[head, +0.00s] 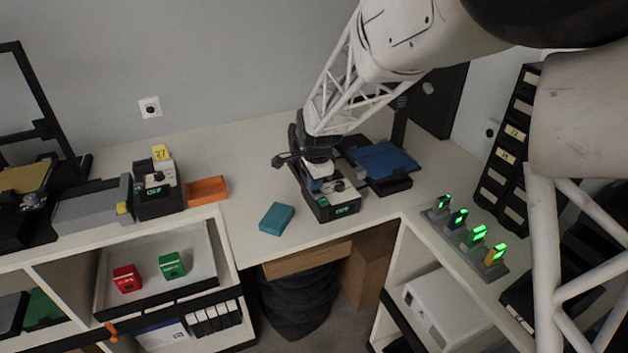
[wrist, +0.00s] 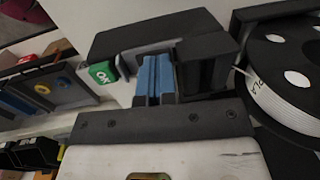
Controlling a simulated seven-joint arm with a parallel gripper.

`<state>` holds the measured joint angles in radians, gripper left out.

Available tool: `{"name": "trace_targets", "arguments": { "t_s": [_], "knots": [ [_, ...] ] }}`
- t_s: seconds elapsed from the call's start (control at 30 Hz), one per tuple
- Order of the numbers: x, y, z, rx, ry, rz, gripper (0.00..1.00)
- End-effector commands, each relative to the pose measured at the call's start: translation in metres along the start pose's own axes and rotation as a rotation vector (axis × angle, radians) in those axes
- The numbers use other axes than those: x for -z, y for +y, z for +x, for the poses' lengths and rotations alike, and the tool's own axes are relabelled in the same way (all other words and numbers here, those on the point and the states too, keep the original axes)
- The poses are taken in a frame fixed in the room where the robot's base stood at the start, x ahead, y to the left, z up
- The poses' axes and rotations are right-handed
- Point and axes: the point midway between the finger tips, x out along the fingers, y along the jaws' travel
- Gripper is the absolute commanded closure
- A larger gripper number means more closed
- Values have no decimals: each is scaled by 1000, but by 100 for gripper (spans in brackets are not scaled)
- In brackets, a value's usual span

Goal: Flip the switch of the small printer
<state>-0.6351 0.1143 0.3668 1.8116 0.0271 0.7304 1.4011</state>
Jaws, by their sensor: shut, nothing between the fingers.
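A printer with a blue bed (head: 382,160) and a dark upright frame stands at the back right of the bench. A small dark unit (head: 338,208) with a lit green display sits just left of it; the display's text is too small to read surely. My gripper (head: 320,182) is shut and empty, pointing down over this unit and hiding part of it. I cannot tell whether it touches the unit. The switch itself is not clear in either view. The wrist view shows a dark block (wrist: 205,62) and a blue strip (wrist: 154,78) close ahead.
A similar dark unit (head: 158,202) with a yellow tag stands left. A teal block (head: 276,218) and orange tray (head: 207,190) lie on the bench. A spool (wrist: 285,70) and green OK label (wrist: 103,72) are close in the wrist view. Open bench lies around the teal block.

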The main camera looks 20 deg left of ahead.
Motion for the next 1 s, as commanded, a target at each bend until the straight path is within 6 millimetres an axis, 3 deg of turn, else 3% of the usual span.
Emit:
{"name": "trace_targets", "arguments": {
  "t_s": [0.73, 1.0],
  "knots": [
    [0, 8, -5, 1, 0, 0, 100],
    [0, 7, -23, 4, 1, 0, 100]
  ]
}}
